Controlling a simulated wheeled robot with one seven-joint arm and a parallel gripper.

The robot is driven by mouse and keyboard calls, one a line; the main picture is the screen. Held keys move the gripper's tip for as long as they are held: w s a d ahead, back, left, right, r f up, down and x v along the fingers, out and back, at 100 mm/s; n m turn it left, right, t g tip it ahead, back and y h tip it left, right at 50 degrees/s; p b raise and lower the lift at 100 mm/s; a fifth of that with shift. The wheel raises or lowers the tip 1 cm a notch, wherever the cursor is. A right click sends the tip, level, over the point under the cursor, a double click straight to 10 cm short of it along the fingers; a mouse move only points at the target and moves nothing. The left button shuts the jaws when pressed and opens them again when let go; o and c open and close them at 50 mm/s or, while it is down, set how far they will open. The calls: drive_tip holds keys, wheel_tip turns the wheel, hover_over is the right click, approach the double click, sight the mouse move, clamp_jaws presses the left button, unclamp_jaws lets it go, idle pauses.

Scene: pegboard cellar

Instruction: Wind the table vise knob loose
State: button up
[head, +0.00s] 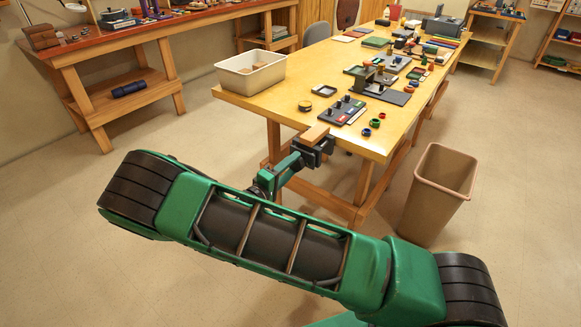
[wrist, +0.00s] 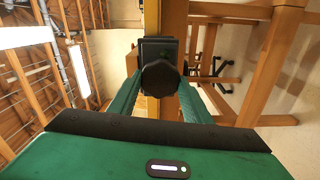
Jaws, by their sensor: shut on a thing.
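The table vise (head: 318,146) is a dark block clamped at the near edge of the yellow work table (head: 262,102). A tan wooden block (head: 315,133) sits at its top. The vise knob (wrist: 160,78) is black and faceted and shows in the middle of the wrist view, with the dark vise body (wrist: 158,47) behind it. My gripper (wrist: 161,88) has its two green fingers on either side of the knob, shut on it. In the head view my gripper (head: 292,168) reaches the vise from below left, and the knob is hard to make out there.
A white bin (head: 250,84) stands on the table's left corner. Trays, small coloured rings and tools cover the middle and right of the tabletop. A tan waste bin (head: 428,205) stands on the floor at right. Table legs are below the vise.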

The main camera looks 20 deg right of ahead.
drive_tip(key=shift+w+a+f+n, duration=0.1)
drive_tip(key=shift+n, duration=1.8)
drive_tip(key=shift+a+f+n, duration=0.1)
drive_tip(key=shift+n, duration=1.8)
drive_tip(key=o, duration=1.1)
drive_tip(key=shift+c, duration=0.2)
drive_tip(key=shift+d, duration=0.15)
drive_tip(key=v, duration=1.1)
